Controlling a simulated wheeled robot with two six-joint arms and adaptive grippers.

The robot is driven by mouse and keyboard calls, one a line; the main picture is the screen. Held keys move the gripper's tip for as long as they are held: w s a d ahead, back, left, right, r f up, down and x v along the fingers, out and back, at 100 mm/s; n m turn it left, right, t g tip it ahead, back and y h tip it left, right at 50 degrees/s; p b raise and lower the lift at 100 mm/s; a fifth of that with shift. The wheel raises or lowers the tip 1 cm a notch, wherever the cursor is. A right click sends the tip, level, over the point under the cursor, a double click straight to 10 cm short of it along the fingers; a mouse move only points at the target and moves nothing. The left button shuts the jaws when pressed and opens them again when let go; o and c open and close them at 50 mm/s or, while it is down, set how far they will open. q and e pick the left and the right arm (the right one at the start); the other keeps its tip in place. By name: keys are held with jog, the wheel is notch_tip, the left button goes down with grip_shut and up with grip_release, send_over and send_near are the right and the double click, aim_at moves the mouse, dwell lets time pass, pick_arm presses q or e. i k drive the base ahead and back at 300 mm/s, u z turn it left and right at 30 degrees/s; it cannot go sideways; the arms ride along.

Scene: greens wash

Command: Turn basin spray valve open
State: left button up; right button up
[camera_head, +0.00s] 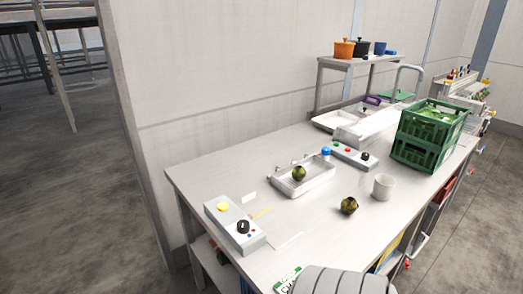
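No gripper of mine shows in the head view. A white rectangular basin (318,184) stands mid-table with a round dark green item (299,173) in it. A blue knob (326,152) is at its back right corner. Behind it lies a grey control box (352,155) with green and red buttons and a black knob (365,157). A second grey box (230,238) at the front left has a yellow button (223,207) and a black knob (243,227). I cannot tell which knob is the spray valve, or whether it is open.
A green crate (428,137) of greens stands at the right. A white cup (383,187) and a dark round item (349,205) sit before it. A white sink unit (362,130) and a curved tap (408,68) are behind. The table's front middle is mostly clear.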

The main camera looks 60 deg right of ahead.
aim_at(325, 151)
jog(key=i, duration=1.6)
jog(key=z, duration=3.4)
